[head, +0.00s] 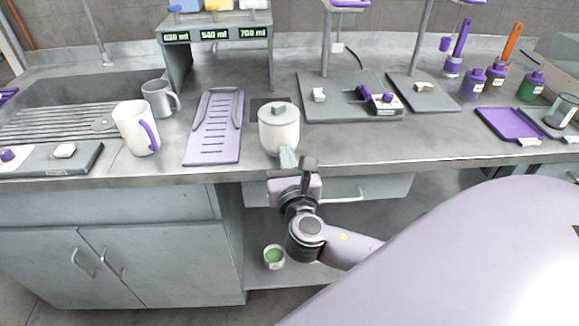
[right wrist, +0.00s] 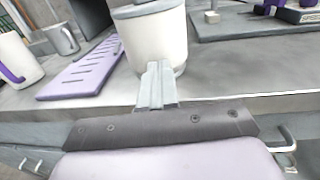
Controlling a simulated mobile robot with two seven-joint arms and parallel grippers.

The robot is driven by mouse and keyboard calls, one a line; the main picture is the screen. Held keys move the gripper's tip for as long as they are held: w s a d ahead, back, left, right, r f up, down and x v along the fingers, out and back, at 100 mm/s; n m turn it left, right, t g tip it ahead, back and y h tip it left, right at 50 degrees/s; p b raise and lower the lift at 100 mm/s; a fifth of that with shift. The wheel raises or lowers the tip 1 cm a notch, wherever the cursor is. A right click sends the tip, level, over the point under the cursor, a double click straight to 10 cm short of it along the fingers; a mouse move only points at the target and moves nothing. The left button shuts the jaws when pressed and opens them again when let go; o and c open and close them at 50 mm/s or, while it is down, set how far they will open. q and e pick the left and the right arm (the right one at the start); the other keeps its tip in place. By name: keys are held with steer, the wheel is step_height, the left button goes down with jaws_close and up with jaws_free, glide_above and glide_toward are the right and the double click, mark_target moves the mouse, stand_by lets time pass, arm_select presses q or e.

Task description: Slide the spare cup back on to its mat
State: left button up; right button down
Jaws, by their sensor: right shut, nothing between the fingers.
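A white cup with a grey lid (head: 277,136) stands upright near the front edge of the counter; I take it as the spare cup. It also shows in the right wrist view (right wrist: 158,40), its top cut off. A dark square mat (head: 257,104) lies behind it, partly hidden by the cup; the cup stands mostly in front of the mat. My right gripper (head: 288,157) is shut and empty, its fingertips at the near side of the cup. In the right wrist view the fingertips (right wrist: 157,72) overlap the cup's lower wall; I cannot tell whether they touch. My left gripper is out of view.
A purple slotted tray (head: 212,150) lies left of the cup, with a white mug (head: 133,126) and a grey mug (head: 157,98) beyond. A grey board (head: 340,111) with small items lies to the right. The counter's front edge is close. Bare counter lies right of the cup.

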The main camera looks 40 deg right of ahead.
steer(key=shift+w, duration=0.1)
steer(key=shift+p+x, duration=0.35)
steer(key=shift+x, duration=0.75)
steer(key=shift+w+d, duration=0.3)
steer(key=shift+w, duration=0.25)
